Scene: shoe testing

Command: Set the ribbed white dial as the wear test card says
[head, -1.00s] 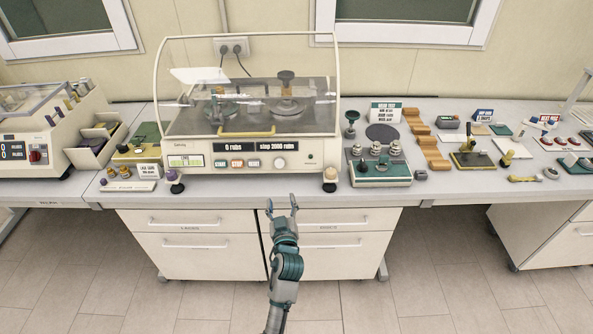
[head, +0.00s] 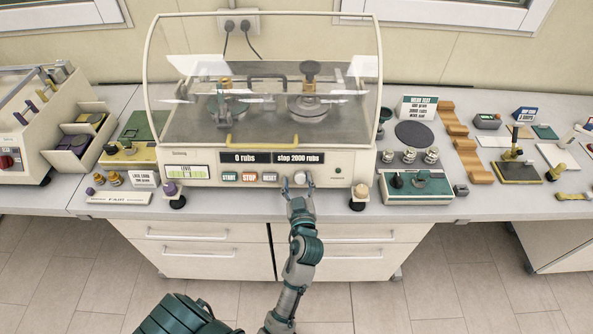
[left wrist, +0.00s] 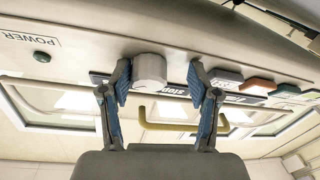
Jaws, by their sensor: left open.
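The white dial (head: 300,178) is on the front panel of the rub tester, right of the START, STOP and RESET buttons. My left gripper (head: 298,187) is open in front of it. In the left wrist view the dial (left wrist: 150,70) sits between the open fingers of my left gripper (left wrist: 160,82), closer to the left-hand finger; no grip on it shows. The displays (head: 272,158) read "0 rubs" and "stop 2000 rubs". My right gripper is not in view.
The tester's clear hood (head: 262,60) is down, with a yellow handle (head: 275,141) above the displays. A green-topped box (head: 417,187) stands right of the tester, a small bottle group (head: 115,178) left of it. Drawers (head: 200,250) lie below the bench edge.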

